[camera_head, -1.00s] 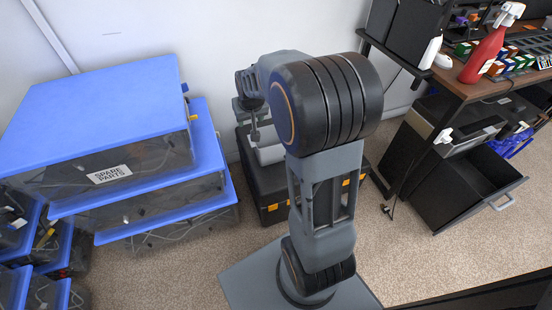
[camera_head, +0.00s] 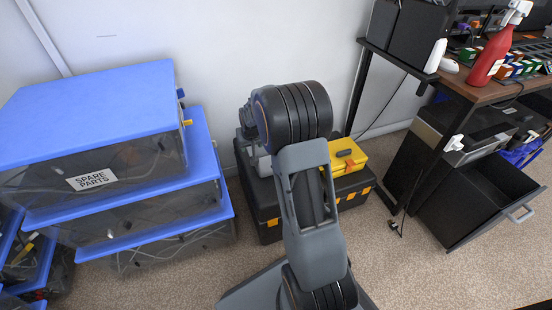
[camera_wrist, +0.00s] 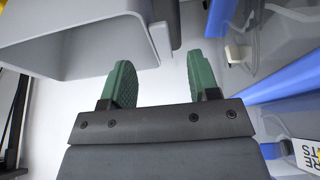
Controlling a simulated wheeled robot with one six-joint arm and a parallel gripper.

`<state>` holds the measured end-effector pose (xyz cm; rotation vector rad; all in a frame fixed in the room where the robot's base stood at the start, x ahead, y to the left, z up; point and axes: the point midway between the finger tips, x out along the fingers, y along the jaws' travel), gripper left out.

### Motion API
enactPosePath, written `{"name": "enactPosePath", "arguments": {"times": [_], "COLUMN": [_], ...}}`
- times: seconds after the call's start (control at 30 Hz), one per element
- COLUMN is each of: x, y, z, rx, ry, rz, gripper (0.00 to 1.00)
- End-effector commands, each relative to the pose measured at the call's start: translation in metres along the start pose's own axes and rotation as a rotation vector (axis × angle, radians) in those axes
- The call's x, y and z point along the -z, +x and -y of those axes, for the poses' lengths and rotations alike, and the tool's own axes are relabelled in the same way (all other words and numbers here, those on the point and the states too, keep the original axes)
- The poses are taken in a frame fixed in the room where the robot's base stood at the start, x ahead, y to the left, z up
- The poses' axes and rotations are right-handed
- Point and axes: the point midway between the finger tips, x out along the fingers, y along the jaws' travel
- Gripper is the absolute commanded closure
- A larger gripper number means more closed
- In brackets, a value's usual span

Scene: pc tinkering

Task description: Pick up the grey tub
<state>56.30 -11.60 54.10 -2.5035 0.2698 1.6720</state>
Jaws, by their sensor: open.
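The grey tub (camera_wrist: 92,50) fills the upper left of the wrist view, with its hollow inside and thick rim showing. In the head view only a small light grey part of the tub (camera_head: 264,165) shows on a black toolbox, left of my arm, which hides the rest. My gripper (camera_wrist: 161,64) has its two green fingers apart, with nothing held between them. The tub's right-hand wall lies just beyond the gap between the fingertips. I cannot tell whether the fingers touch it.
The black toolbox (camera_head: 268,222) stands on the carpet against the wall, with a yellow case (camera_head: 346,158) on top. Blue-lidded storage boxes (camera_head: 95,105) are stacked at left. At right are a desk (camera_head: 490,92) and an open black drawer (camera_head: 480,200).

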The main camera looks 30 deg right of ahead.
Motion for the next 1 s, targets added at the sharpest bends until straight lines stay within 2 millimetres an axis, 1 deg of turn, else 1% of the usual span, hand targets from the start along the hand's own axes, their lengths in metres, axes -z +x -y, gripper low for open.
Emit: {"name": "enactPosePath", "arguments": {"times": [0.17,0.27,0.5,0.6,0.8,1.0], "x": [0.0,0.0,0.002,0.003,0.004,0.004], "y": [0.007,0.018,0.05,0.055,0.053,0.053], "z": [0.0,0.0,0.001,0.001,0.0,0.0], "rx": [0.0,0.0,0.0,0.0,0.0,0.0], "ry": [0.0,0.0,0.0,0.0,0.0,0.0], "rz": [0.001,0.001,0.002,0.0,0.0,0.0], "gripper": [0.45,0.45,0.45,0.45,0.45,0.64]}}
